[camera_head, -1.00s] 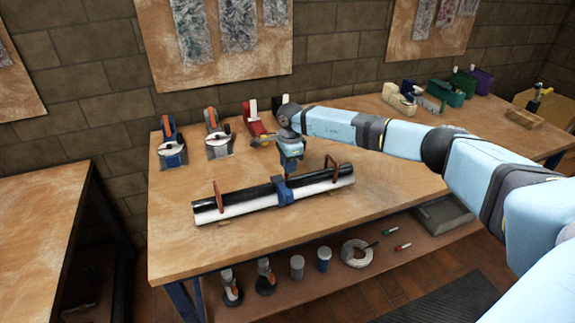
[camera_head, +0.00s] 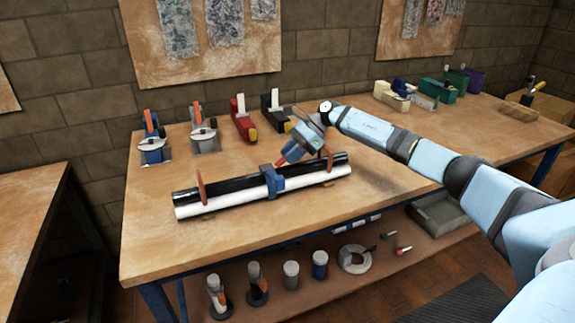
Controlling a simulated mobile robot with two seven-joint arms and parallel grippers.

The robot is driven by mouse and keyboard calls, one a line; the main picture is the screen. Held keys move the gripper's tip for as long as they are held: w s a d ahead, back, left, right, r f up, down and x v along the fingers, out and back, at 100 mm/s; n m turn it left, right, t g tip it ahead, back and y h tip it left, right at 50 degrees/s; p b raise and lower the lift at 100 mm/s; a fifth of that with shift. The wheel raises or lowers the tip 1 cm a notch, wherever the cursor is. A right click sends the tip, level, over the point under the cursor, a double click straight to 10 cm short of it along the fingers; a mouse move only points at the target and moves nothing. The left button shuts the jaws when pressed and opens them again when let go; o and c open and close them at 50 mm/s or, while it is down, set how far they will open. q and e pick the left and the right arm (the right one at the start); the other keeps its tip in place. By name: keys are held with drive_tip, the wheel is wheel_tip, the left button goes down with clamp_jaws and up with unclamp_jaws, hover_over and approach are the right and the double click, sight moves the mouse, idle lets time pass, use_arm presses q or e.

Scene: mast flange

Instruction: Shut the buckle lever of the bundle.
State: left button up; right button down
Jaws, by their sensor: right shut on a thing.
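The bundle of a black tube (camera_head: 230,177) and a white tube (camera_head: 228,205) lies across the table. A blue buckle (camera_head: 272,181) wraps its middle. My right gripper (camera_head: 286,158) is just above and to the right of the buckle, tilted with its fingers pointing down and left. It is shut on the red buckle lever (camera_head: 281,161), which stands up at a slant from the buckle. The fingertips are small and the exact grip is hard to see. My left gripper is not in view.
Orange-brown uprights (camera_head: 201,187) stand at both ends of the bundle. Several clamp-like tools (camera_head: 204,133) line the table's back edge. A lower shelf holds cans and a coil (camera_head: 355,259). The front of the wooden table (camera_head: 190,240) is clear.

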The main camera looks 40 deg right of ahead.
drive_tip(key=shift+d+f+y+b, duration=0.15)
drive_tip(key=shift+f+y+b, duration=0.15)
drive_tip(key=shift+f+b, duration=0.1)
drive_tip(key=shift+b, duration=0.3)
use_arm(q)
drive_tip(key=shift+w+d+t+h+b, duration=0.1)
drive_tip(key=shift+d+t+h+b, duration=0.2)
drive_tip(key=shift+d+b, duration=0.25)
use_arm(e)
drive_tip(key=shift+d+y, duration=0.15)
drive_tip(key=shift+y, duration=0.45)
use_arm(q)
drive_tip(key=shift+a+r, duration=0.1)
use_arm(e)
drive_tip(key=c, duration=1)
unclamp_jaws()
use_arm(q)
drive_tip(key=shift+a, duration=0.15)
use_arm(e)
drive_tip(key=shift+o, duration=0.2)
drive_tip(key=shift+s, duration=0.1)
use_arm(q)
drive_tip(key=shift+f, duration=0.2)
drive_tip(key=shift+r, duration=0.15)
use_arm(e)
drive_tip(key=v, duration=1.3)
drive_tip(key=shift+s+d+r, duration=0.15)
drive_tip(key=shift+s+d, duration=0.15)
drive_tip(key=shift+d, duration=0.05)
